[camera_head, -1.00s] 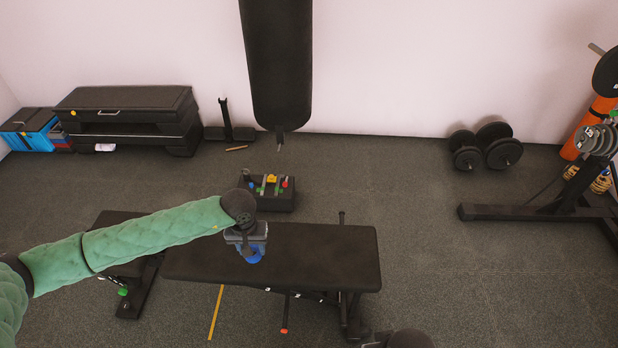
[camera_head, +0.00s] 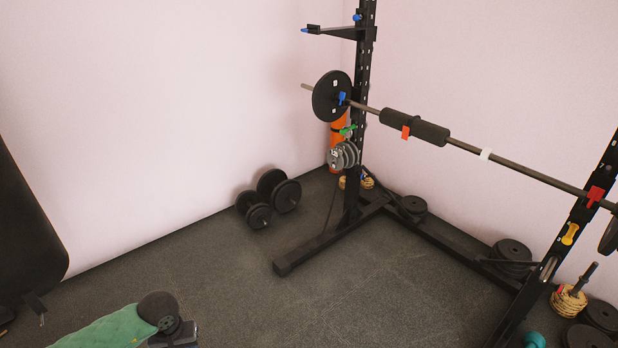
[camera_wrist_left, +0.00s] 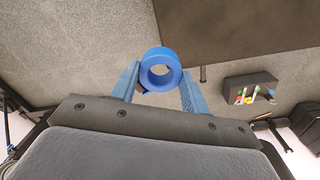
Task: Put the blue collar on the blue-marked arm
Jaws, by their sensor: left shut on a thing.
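The blue collar (camera_wrist_left: 160,72) is a thick ring with an open centre. In the left wrist view it sits between the two blue fingers of my left gripper (camera_wrist_left: 161,82), which is shut on it. In the head view my left wrist (camera_head: 172,328) shows at the bottom left edge; its fingers and the collar are out of that frame. The blue-marked arm (camera_head: 335,32) is a black bar high on the rack's left upright, pointing left, with a blue tip. My left gripper is far below and left of it. My right gripper is not in view.
The black rack (camera_head: 362,130) carries a barbell (camera_head: 465,147) with a plate (camera_head: 331,96) below the arm. Weight plates (camera_head: 511,257) lie around its base. Dumbbells (camera_head: 269,197) stand by the wall. The middle floor is clear.

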